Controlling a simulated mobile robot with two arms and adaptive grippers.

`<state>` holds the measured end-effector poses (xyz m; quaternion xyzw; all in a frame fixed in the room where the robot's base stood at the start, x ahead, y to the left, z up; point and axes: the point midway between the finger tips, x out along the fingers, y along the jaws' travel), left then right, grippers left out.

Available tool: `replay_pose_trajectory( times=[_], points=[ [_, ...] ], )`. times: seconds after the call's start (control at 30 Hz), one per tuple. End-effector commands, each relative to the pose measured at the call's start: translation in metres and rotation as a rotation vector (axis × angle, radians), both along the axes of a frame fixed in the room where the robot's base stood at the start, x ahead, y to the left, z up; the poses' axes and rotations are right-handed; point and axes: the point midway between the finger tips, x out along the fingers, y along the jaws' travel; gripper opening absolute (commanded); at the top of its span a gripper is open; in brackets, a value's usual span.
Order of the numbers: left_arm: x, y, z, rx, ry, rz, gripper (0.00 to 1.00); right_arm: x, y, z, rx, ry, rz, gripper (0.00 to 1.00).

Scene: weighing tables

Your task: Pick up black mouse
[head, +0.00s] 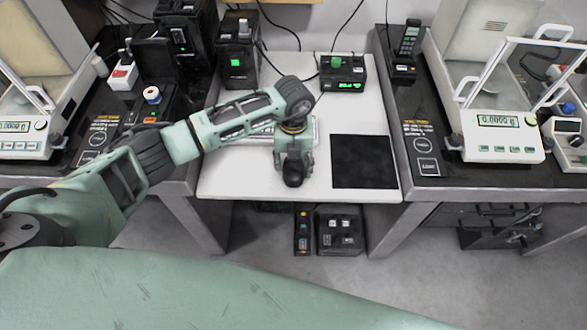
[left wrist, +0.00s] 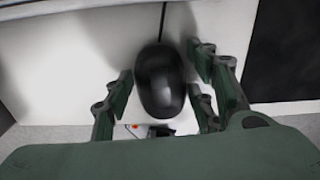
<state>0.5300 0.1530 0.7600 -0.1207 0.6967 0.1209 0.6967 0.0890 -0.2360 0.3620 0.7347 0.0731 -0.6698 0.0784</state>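The black mouse (left wrist: 159,82) lies on the white table between the fingers of my left gripper (left wrist: 161,88) in the left wrist view. The fingers stand on either side of it with narrow gaps, so the gripper looks open. In the head view my left gripper (head: 293,160) points down over the white table (head: 235,180), near its front edge. The dark rounded mouse (head: 293,176) shows at its fingers there, partly hidden. My right gripper is not in view.
A black square pad (head: 363,161) lies right of the gripper. A keyboard (head: 261,136) lies partly behind my arm. A black box with a green display (head: 343,75) stands at the back. Weighing scales (head: 497,130) stand on the right side table. The table's front left is clear.

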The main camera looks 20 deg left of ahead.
Motion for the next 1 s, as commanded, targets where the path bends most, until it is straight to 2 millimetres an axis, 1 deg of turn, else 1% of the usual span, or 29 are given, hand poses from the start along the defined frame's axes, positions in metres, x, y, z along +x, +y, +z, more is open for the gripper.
replay_pose_trajectory(
  times=[0.03,0.33,0.57,0.67,0.77,0.87,0.93,0.97,1.0],
  points=[
    [0.0,0.0,0.0,0.0,0.0,0.0,0.44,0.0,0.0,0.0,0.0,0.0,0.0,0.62],
    [0.0,0.0,0.0,0.0,0.0,0.0,0.18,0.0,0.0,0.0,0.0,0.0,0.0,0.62],
    [0.0,0.0,0.001,-0.001,-0.001,0.0,0.18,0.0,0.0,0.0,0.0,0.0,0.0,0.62],
    [0.001,0.0,0.004,-0.001,-0.003,0.0,0.18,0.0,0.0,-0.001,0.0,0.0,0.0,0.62],
    [0.001,0.0,0.012,-0.002,-0.002,0.0,0.18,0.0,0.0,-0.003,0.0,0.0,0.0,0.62],
    [0.002,0.001,0.026,0.0,-0.005,-0.001,0.18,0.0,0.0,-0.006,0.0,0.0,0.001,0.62],
    [0.002,0.0,0.039,-0.001,-0.006,-0.001,0.18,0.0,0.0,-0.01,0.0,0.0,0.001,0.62],
    [0.002,-0.004,0.044,-0.002,-0.006,-0.004,0.18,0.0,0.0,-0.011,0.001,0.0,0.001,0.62],
    [0.003,-0.015,0.047,-0.004,-0.005,-0.006,0.18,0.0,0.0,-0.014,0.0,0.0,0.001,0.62]
  ],
)
